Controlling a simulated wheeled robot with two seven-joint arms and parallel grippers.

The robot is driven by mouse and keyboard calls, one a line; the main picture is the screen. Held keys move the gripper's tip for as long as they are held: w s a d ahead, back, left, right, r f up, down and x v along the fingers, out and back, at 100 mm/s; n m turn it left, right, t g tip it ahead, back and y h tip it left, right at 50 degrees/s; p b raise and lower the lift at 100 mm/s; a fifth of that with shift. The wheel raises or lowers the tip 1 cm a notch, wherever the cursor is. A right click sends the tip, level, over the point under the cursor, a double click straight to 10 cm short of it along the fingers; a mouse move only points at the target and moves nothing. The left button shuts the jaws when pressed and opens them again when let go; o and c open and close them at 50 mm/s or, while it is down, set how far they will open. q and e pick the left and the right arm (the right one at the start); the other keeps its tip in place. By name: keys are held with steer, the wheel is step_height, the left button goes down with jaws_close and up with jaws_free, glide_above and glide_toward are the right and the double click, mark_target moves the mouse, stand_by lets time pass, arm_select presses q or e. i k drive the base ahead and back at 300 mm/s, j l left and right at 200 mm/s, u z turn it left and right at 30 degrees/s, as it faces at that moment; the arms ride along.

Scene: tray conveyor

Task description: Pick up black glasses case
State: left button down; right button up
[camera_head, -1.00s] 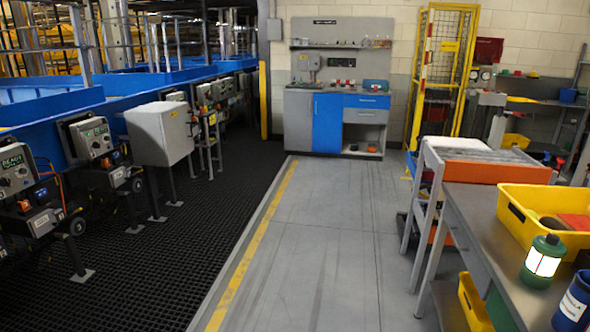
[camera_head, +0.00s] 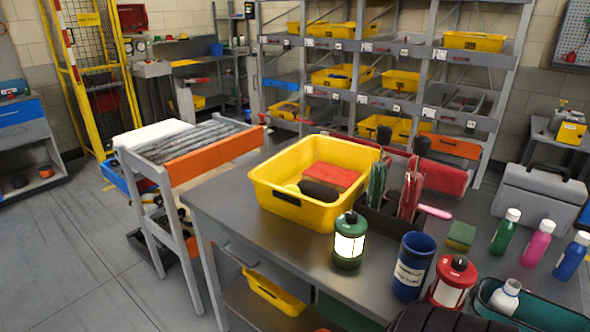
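A black, rounded oblong object that looks like the glasses case (camera_head: 320,193) lies inside the yellow bin (camera_head: 292,213) on the metal workbench. A red flat object (camera_head: 330,176) lies behind it in the bin, and a small yellow item (camera_head: 292,188) is beside it on the left. The bin's front wall hides part of its floor.
A rack (camera_head: 345,44) with yellow bins is behind. Open floor (camera_head: 75,250) lies left.

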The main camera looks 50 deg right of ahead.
mark_target(321, 193)
steer(key=i+z, duration=0.15)
steer(key=i, duration=0.35)
steer(key=i+j+z, duration=0.15)
steer(key=i, duration=0.35)
steer(key=i+z, duration=0.15)
steer(key=i, duration=0.4)
